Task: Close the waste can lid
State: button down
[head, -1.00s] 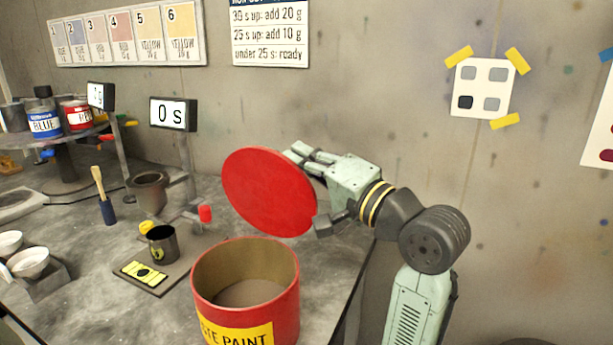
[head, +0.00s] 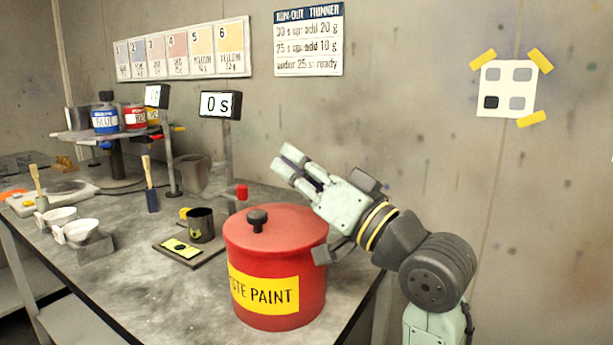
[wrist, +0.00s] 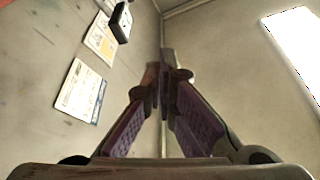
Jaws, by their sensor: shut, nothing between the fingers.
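The red waste can (head: 262,300) with a yellow "WASTE PAINT" label stands upright near the table's right edge in the head view. Its red lid (head: 290,222) with a dark knob (head: 257,220) lies flat over the can's mouth, and no gap shows at the rim. My gripper (head: 287,163) is above and behind the lid's right side, pointing up and left. It is shut and empty, apart from the knob. In the wrist view the fingers (wrist: 165,75) come together with nothing between them; the can is not in that view.
A dark cup (head: 201,225) stands behind the can's left side. A timer display (head: 220,105) reading 0 s stands on a post behind.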

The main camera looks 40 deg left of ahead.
aim_at(278, 236)
jog(key=s+f+n+g+b, duration=0.1)
jog(key=n, duration=0.1)
jog(key=s+f+n+g+b, duration=0.1)
jog(key=b, duration=0.1)
jog(key=s+f+n+g+b, duration=0.1)
jog(key=f+n, duration=0.1)
jog(key=shift+d+n+b, duration=0.3)
jog(key=shift+d+b, duration=0.05)
jog(key=shift+s+d+f+b, duration=0.15)
jog(key=shift+s+f+b, duration=0.35)
jog(key=shift+b, duration=0.2)
jog(key=shift+f, duration=0.1)
